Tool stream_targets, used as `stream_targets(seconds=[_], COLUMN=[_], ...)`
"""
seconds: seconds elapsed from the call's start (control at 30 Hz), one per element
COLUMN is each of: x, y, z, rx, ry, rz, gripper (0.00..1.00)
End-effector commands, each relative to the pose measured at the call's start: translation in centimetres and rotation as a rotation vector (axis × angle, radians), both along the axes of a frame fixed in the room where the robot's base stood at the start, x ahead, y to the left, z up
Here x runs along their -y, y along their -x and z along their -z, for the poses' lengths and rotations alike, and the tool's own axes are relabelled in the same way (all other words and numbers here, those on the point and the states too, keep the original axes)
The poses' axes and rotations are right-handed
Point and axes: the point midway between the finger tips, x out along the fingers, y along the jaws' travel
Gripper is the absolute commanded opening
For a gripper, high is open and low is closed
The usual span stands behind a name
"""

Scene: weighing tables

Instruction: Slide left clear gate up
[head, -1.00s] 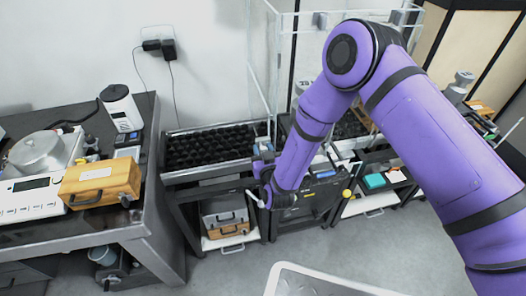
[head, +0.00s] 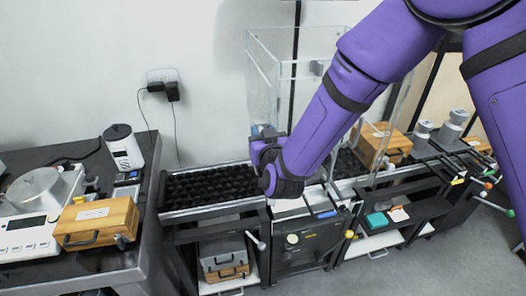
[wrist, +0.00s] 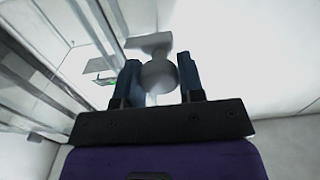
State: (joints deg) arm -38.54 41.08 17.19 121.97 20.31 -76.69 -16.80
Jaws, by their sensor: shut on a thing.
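The left clear gate (head: 262,85) is a transparent upright panel on the left side of a clear enclosure. My gripper (head: 262,131) is at its lower edge in the head view, with its fingertips partly hidden by my wrist. In the wrist view, my gripper (wrist: 159,75) is shut on a round grey knob (wrist: 158,77) between its two dark fingers. A flat grey plate shows just behind the knob. I cannot tell in the head view how far the gate's bottom edge is from the bench.
A black-celled tray (head: 210,184) lies just left of the enclosure. A wooden case (head: 97,221) and a balance (head: 35,195) sit on the left table. Another wooden case (head: 385,145) and grey weights (head: 452,128) stand to the right. The wall behind is bare apart from a plugged socket.

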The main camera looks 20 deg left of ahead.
Motion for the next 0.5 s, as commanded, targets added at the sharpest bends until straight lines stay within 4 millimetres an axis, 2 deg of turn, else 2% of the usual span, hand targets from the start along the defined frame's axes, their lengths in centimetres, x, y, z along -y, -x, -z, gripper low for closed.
stream_targets(seconds=[0.03,0.2,0.5], x=[0.0,0.0,0.0], y=[0.0,0.0,0.0], z=[-0.8,-2.1,-2.7], rx=[0.003,0.000,0.004], ry=[-0.002,-0.001,-0.003], rz=[0.000,0.000,0.000], gripper=[0.00,0.00,0.00])
